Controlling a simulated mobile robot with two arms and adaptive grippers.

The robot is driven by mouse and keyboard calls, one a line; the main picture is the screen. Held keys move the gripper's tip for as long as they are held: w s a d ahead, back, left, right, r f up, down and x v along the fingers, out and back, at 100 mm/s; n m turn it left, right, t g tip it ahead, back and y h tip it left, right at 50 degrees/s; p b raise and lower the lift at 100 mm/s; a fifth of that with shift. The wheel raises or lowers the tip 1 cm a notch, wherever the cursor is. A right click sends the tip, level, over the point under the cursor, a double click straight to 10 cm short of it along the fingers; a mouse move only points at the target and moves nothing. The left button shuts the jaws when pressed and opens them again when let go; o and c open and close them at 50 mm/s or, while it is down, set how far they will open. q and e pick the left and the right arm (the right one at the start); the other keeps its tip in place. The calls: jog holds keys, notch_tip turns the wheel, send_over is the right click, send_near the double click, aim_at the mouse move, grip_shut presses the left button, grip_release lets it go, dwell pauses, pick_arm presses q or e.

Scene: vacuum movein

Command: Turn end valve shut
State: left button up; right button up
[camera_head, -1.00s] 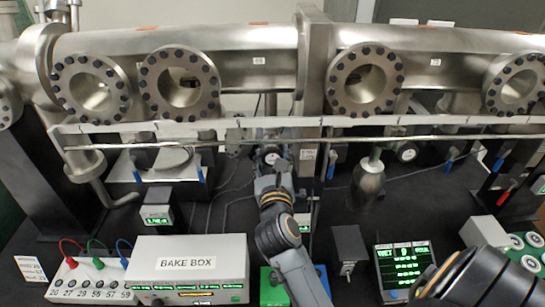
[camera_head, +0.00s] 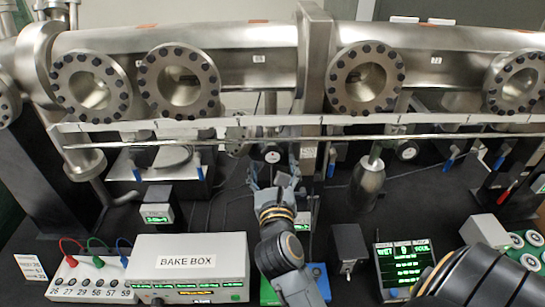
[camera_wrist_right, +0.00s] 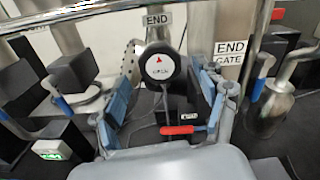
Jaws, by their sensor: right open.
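The end valve has a round black knob (camera_wrist_right: 160,64) with a white face, a red arrow mark and small print. It sits under the END label (camera_wrist_right: 158,18) in the right wrist view. In the head view the knob (camera_head: 272,156) is below the long rail, left of the central post. My right gripper (camera_head: 273,174) is open in front of and below the knob. In the wrist view its blue-padded fingers (camera_wrist_right: 164,92) stand left and right of the knob, apart from it. My left gripper is not in view.
A red handle (camera_wrist_right: 181,130) shows between the fingers, below the knob. An END GATE label (camera_wrist_right: 229,52) and a blue handle (camera_wrist_right: 257,91) are to the right. The bake box (camera_head: 188,262) and a screen unit (camera_head: 403,262) flank my arm. A steel rail (camera_head: 220,142) runs above.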

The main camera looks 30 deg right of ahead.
jog(key=v, duration=0.3)
jog(key=shift+s+a, duration=0.15)
jog(key=shift+s, duration=0.05)
dwell(0.4)
